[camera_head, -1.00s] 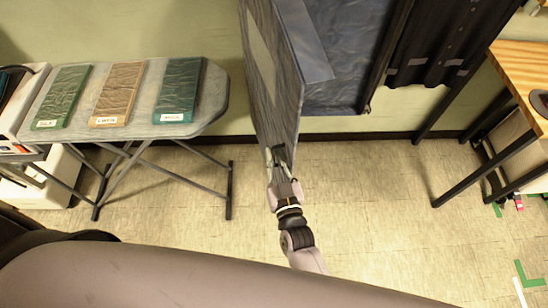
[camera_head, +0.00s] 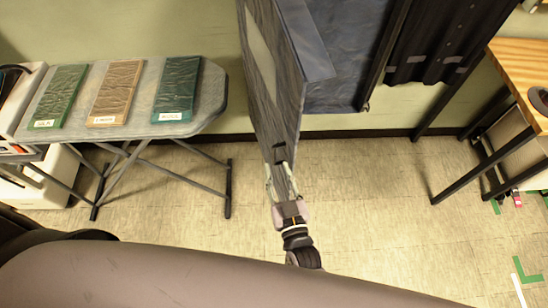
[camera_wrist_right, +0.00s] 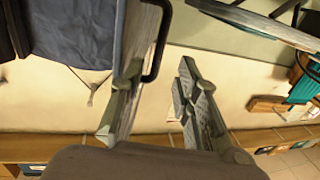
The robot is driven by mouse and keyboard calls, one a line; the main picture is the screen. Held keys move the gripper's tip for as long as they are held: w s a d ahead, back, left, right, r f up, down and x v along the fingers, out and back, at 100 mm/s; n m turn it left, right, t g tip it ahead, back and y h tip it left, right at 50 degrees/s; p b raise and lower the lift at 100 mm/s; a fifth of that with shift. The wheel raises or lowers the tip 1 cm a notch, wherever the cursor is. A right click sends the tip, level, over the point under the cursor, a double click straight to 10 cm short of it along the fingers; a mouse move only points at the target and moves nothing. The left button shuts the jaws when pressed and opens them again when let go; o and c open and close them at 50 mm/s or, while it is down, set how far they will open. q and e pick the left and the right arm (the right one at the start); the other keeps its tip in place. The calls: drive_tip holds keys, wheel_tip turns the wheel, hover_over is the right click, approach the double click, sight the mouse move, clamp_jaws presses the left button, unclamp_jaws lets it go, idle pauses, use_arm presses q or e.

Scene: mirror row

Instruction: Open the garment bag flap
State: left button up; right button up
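The garment bag flap (camera_head: 268,75) is a dark grey-blue panel standing swung out from the bag, seen nearly edge-on in the head view. The bag's blue-grey interior (camera_head: 350,50) shows to its right. A black handle (camera_head: 279,147) sits at the flap's lower edge; a black handle (camera_wrist_right: 160,45) also shows in the right wrist view beside the blue panel (camera_wrist_right: 75,30). My right gripper (camera_head: 279,168) is just below the handle. Its fingers (camera_wrist_right: 157,100) are apart with nothing visible between them. My left gripper is not in view.
An ironing board (camera_head: 212,112) with three labelled fabric panels stands left of the flap. A dark hanging garment (camera_head: 435,45) is right of the bag. A wooden table (camera_head: 520,70) stands at far right. The floor (camera_head: 365,190) below the bag is clear.

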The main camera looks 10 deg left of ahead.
drive_tip(key=v, duration=0.6)
drive_tip(key=shift+s+d, duration=0.2)
drive_tip(key=shift+s, duration=0.15)
drive_tip(key=s+d+f+g+h+b, duration=0.1)
drive_tip(key=s+d+f+g, duration=0.15)
drive_tip(key=f, duration=0.75)
drive_tip(key=s+d+f+g+h+b, duration=0.15)
drive_tip(key=d+f, duration=0.25)
drive_tip(key=f, duration=0.5)
drive_tip(key=s+d+f+g+h+b, duration=0.1)
drive_tip(key=s+d+f+g, duration=0.15)
drive_tip(key=f, duration=0.75)
drive_tip(key=s+d+f+m+g+h+b, duration=0.2)
drive_tip(key=s+d+f+g+h, duration=0.2)
drive_tip(key=s+d+f+g, duration=0.5)
drive_tip(key=s+d+f, duration=0.8)
drive_tip(key=s+f, duration=0.1)
drive_tip(key=s, duration=0.1)
drive_tip(key=shift+s+d+f+m+b, duration=0.2)
drive_tip(key=shift+s+d+m+b, duration=0.1)
drive_tip(key=shift+d, duration=0.1)
drive_tip(key=shift+a, duration=0.1)
